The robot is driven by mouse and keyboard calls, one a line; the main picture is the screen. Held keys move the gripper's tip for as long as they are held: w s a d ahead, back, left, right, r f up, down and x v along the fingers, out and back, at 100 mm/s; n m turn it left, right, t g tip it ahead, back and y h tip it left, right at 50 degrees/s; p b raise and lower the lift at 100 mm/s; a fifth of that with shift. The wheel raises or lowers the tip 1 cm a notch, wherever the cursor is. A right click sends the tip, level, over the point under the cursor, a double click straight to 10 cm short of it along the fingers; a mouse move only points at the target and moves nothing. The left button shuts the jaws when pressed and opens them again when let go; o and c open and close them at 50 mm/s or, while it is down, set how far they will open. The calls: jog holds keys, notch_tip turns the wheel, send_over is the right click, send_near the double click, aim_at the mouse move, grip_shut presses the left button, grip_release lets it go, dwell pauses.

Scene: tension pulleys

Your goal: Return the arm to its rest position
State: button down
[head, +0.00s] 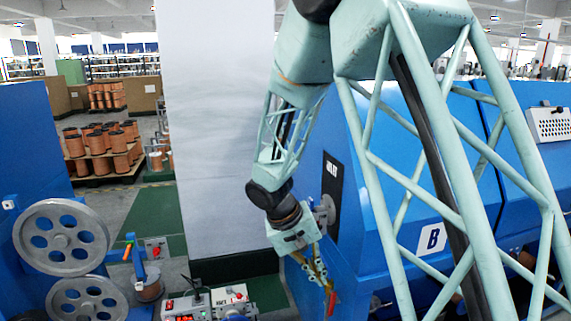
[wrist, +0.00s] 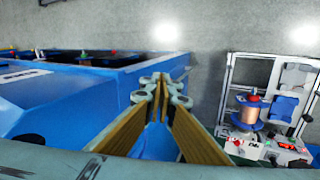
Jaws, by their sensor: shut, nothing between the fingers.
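My gripper (head: 325,280) hangs at the end of my pale green arm in the head view, pointing down in front of the blue machine. Its yellow-brown fingers are close together. In the wrist view the two fingers (wrist: 160,88) meet at their tips with nothing held between them. A small red part (head: 332,302) shows by the fingertips in the head view; I cannot tell whether it touches them.
The blue machine (head: 350,240) with a B label fills the right, close behind my arm. Grey pulleys (head: 60,237) stand at the lower left. A control box (head: 232,297) sits at the bottom. Copper spools (head: 105,145) stand on pallets farther back.

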jog(key=s+d+r+y, duration=0.1)
jog(key=s+d+r, duration=0.2)
jog(key=s+r, duration=0.35)
jog(key=s+d+r+m+y, duration=0.1)
jog(key=s+d+r, duration=0.35)
jog(key=r, duration=0.25)
jog(key=s+d+r, duration=0.3)
jog(key=s+r, duration=0.4)
jog(key=s+r+t+y, duration=0.1)
jog(key=s+r, duration=0.2)
jog(key=s, duration=0.8)
jog(key=s+r+t+y, duration=0.1)
jog(key=s+r, duration=0.2)
jog(key=s, duration=0.8)
jog(key=shift+s+d+r+m+t+y, duration=0.2)
jog(key=shift+d+r+m+t+y, duration=0.1)
jog(key=shift+d+t+y, duration=0.1)
jog(key=shift+d, duration=0.15)
